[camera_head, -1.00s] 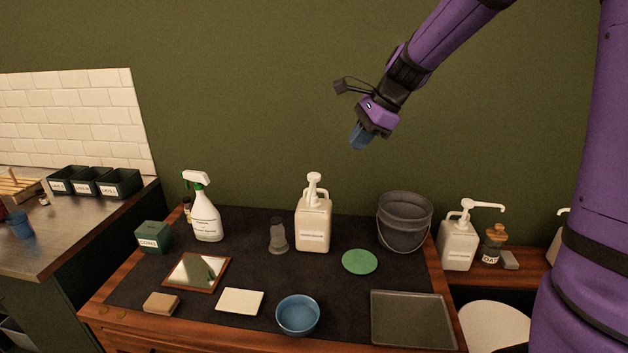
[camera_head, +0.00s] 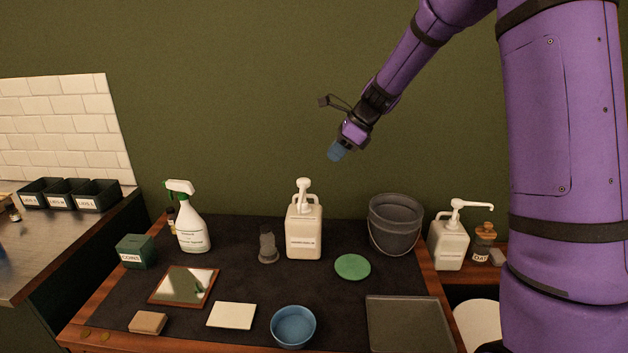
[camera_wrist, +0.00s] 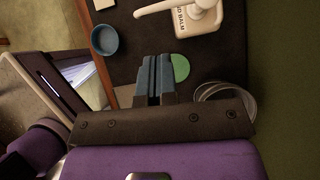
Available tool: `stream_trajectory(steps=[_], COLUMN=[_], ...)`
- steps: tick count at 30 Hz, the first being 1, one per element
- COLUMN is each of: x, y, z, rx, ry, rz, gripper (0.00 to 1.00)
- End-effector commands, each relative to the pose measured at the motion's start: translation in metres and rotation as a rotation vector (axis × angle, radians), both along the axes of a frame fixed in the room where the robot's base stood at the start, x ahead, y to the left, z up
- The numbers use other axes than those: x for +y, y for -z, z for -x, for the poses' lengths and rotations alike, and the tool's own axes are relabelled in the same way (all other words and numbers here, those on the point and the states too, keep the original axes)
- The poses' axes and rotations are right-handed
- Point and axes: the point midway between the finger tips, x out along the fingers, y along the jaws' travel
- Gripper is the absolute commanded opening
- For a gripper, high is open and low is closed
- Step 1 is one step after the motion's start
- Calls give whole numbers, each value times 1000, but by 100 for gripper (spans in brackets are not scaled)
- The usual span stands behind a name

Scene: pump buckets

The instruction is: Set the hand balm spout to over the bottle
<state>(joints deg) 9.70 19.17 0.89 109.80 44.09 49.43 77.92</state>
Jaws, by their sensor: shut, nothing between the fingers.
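The hand balm bottle (camera_head: 304,238) is a white pump bottle standing upright at the middle back of the dark mat. Its white spout (camera_head: 303,184) points roughly toward the head camera. In the wrist view, part of the bottle (camera_wrist: 200,20) shows at the top with "BALM" readable on its label, and the spout (camera_wrist: 155,8) points left. My gripper (camera_head: 334,156) is in the air above and to the right of the spout in the head view, touching nothing. Its blue fingers (camera_wrist: 156,60) are closed together and empty in the wrist view.
A grey bucket (camera_head: 395,226) and green disc (camera_head: 352,267) are right of the bottle. A dark grey cup-like item (camera_head: 268,246) and spray bottle (camera_head: 191,222) are left. A blue bowl (camera_head: 293,328) is in front. Another pump bottle (camera_head: 449,246) stands farther right.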

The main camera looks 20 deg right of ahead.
Motion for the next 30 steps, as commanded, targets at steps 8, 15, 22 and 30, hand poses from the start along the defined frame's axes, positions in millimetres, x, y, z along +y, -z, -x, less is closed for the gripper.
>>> stream_trajectory(steps=[8,15,22,30], x=[19,42,59,69], y=[32,70,100,114], z=[-9,-19,-28,-33], rx=[4,4,2,-1], ry=[-3,-2,-1,-1], rz=[-1,0,0,0], gripper=[0,0,0,0])
